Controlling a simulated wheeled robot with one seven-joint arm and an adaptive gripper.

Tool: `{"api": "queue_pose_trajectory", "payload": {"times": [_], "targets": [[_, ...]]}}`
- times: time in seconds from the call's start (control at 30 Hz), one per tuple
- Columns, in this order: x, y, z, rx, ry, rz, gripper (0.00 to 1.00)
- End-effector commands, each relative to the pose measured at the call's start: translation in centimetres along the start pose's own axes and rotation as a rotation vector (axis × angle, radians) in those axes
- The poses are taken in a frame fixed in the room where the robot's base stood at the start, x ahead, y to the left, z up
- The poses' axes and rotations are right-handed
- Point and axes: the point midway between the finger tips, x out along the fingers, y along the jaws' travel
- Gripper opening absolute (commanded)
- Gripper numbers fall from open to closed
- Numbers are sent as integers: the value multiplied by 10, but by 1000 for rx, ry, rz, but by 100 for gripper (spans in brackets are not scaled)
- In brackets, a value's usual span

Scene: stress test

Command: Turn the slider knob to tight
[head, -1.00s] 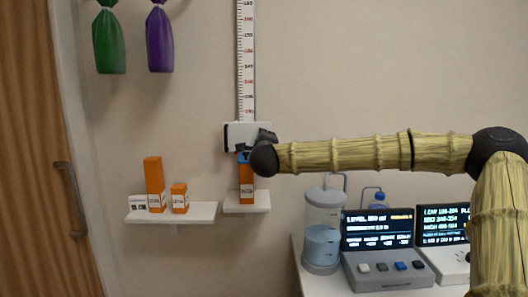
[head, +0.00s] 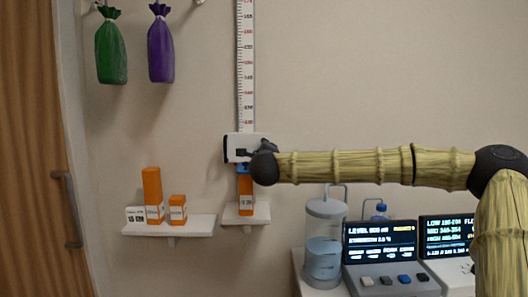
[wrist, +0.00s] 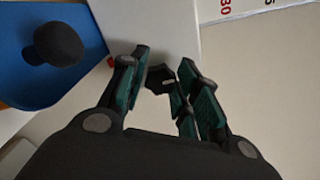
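The white slider (head: 258,141) sits on the wall-mounted vertical scale (head: 246,65) in the head view. It also fills the upper middle of the wrist view (wrist: 160,25). My gripper (head: 247,152) is at the slider's front, with my dark wrist covering its lower right. In the wrist view, my gripper's green-black fingers (wrist: 162,72) stand apart on either side of a small dark faceted piece (wrist: 160,79), seemingly the slider knob. I cannot tell whether they press on it. The knob's markings are hidden. A blue part (wrist: 25,75) with a round black knob (wrist: 58,45) lies left.
An orange block (head: 245,193) stands on a small shelf (head: 236,221) below the slider. Left, another shelf (head: 190,229) holds two orange blocks (head: 152,190). A liquid tank (head: 323,255) and display consoles (head: 381,240) stand lower right. Green (head: 110,50) and purple (head: 160,50) bags hang upper left.

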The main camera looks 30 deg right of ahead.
Motion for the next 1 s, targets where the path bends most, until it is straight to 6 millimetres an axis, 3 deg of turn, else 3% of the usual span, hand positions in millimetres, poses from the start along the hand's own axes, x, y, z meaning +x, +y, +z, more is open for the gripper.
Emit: {"api": "queue_pose_trajectory", "payload": {"times": [0.07, 0.53, 1.0], "targets": [[0, 2, -1, -1, 1, 2, 50], [-9, -1, 0, 0, -2, -1, 50], [-89, -1, 0, 0, -2, -1, 50]]}}
